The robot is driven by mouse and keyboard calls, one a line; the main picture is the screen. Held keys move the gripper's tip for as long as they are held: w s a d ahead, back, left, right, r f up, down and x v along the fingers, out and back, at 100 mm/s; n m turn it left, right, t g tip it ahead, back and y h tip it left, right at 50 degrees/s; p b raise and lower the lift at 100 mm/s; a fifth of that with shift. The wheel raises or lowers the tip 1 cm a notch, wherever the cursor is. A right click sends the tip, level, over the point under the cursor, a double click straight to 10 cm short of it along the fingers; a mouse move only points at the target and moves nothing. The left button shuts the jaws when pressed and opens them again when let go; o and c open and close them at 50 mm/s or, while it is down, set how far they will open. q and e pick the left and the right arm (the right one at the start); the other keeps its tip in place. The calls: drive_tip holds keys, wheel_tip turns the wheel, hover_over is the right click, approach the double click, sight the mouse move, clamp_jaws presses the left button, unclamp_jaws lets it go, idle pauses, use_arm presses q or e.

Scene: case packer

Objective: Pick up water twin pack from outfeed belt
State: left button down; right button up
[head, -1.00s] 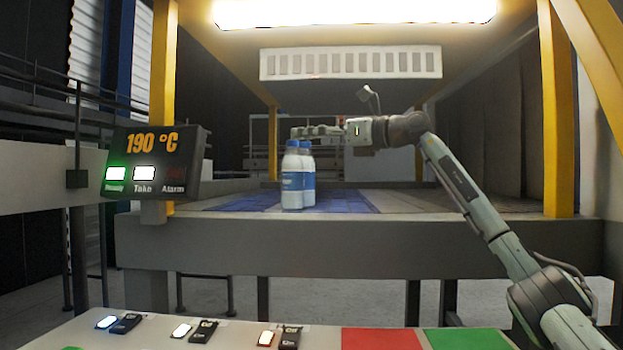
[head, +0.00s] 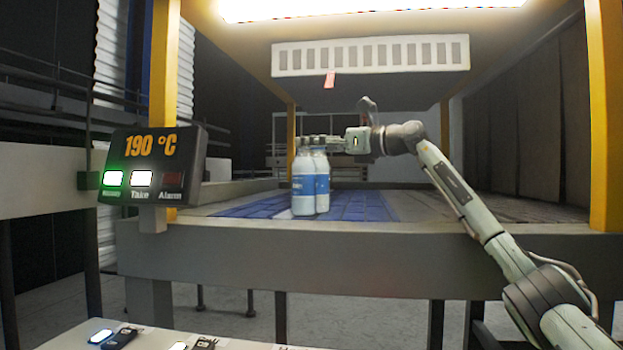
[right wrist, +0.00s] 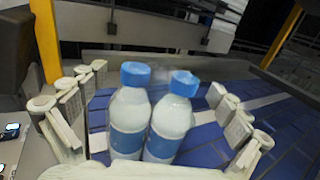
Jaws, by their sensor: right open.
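The water twin pack is two white bottles with blue labels (head: 304,188), standing upright side by side on the blue outfeed belt (head: 362,207). In the right wrist view the twin pack (right wrist: 128,122) shows blue caps and stands between the spread fingers. My right gripper (head: 322,142) reaches in from the right at the height of the bottle tops, and its fingers partly hide the caps. It is open, with its fingers (right wrist: 155,88) on either side of the bottles; I cannot tell whether they touch. My left gripper is not in view.
A panel (head: 152,165) reading 190 °C, with Take lit, stands at the left. Yellow posts (head: 603,115) flank the belt opening, and a slotted white bar (head: 370,55) hangs above. A grey front beam (head: 350,260) runs below the belt. The belt's right side looks clear.

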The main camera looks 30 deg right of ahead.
drive_tip(key=shift+w+a, duration=0.35)
drive_tip(key=shift+w, duration=0.3)
drive_tip(key=shift+c, duration=0.6)
drive_tip(key=c, duration=1.7)
drive_tip(key=shift+r, duration=0.15)
drive_tip(key=shift+c, duration=0.4)
drive_tip(key=shift+r, duration=0.1)
